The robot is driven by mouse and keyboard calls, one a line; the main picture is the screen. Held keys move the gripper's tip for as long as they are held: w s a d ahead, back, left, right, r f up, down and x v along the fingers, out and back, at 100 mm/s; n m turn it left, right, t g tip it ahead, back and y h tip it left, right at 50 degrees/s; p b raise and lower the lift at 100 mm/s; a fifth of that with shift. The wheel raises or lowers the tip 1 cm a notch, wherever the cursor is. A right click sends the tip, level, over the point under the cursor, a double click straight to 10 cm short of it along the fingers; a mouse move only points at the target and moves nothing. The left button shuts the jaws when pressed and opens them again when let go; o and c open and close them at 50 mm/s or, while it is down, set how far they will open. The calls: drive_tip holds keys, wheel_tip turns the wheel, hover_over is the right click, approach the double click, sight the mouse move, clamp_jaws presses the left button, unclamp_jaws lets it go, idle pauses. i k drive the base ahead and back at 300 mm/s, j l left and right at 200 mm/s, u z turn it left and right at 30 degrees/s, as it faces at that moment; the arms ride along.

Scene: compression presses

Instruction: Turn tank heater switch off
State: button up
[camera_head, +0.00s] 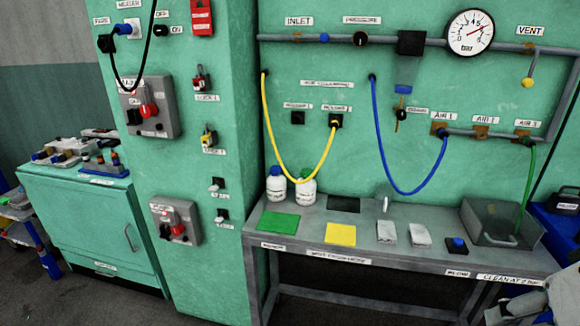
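A label that seems to read "HEATER" is at the top left of the green cabinet, partly cut by the frame edge. Below it a blue plug (124,29) with a black cable sits on the panel. A black socket (105,43) by a label like "PARK" holds the cable's other part. My gripper's fingers do not show; only pale parts, seemingly of my arm, enter at the lower right.
Grey boxes with red switches (149,110) (179,228) are lower on the cabinet. A green side cabinet (85,225) stands left. A grey workbench (300,235) with bottles and pads fills the right front, under pipes and a gauge (470,32). Dark floor shows at the bottom left.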

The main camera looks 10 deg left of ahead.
sight(158, 31)
drive_tip(key=u, duration=1.25)
drive_tip(key=i+j, duration=0.1)
drive_tip(key=i, duration=0.95)
